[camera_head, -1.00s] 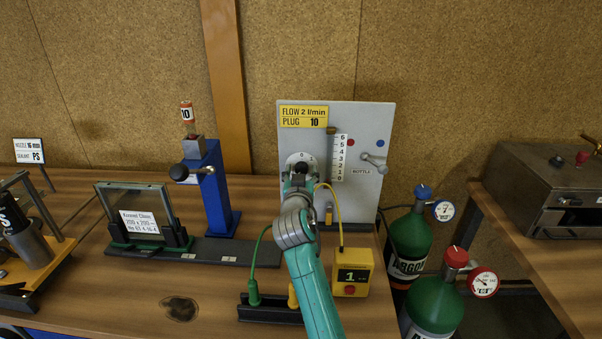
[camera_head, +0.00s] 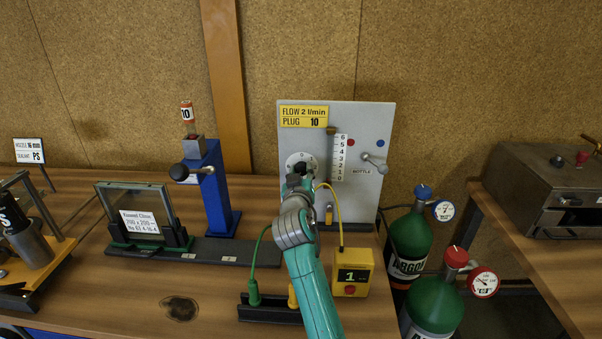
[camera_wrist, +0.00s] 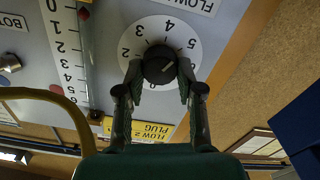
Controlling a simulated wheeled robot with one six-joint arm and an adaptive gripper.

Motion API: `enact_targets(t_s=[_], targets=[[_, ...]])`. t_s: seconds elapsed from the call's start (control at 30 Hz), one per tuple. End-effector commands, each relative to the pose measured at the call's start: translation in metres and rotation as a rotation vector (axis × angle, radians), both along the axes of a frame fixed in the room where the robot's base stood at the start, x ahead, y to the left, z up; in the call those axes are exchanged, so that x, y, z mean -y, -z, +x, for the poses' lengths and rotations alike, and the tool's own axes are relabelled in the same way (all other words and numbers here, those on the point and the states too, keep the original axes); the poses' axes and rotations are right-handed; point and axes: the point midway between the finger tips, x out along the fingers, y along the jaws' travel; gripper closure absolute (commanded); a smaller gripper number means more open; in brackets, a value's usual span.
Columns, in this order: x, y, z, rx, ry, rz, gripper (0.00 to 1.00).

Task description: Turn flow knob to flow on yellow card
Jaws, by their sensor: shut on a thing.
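The yellow card (camera_head: 304,117) at the top of the grey panel reads "FLOW 2 l/min, PLUG 10"; it shows upside down in the wrist view (camera_wrist: 140,131). The black flow knob (camera_wrist: 159,66) sits on a white dial with the figures 2, 3, 4 and 5 legible around it. A light mark shows on the knob's face, but I cannot tell its exact setting. My gripper (camera_wrist: 159,82) is shut on the knob, one finger on each side. In the head view my gripper (camera_head: 298,180) covers much of the knob.
A vertical 0-to-6 scale (camera_head: 340,158) and a bottle lever (camera_head: 374,162) are right of the knob. A yellow box (camera_head: 353,272) with a "1" display stands below the panel. A blue post (camera_head: 216,190) stands left. Green gas bottles (camera_head: 410,240) stand right.

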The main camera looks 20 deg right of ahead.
Motion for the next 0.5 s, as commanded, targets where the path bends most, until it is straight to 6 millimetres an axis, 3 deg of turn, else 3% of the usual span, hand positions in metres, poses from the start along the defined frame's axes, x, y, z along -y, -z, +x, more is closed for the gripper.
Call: enact_targets(t_s=[0.5], targets=[[-0.0018, 0.0009, 0.0006, -0.152, 0.000, -0.467, 0.98]])
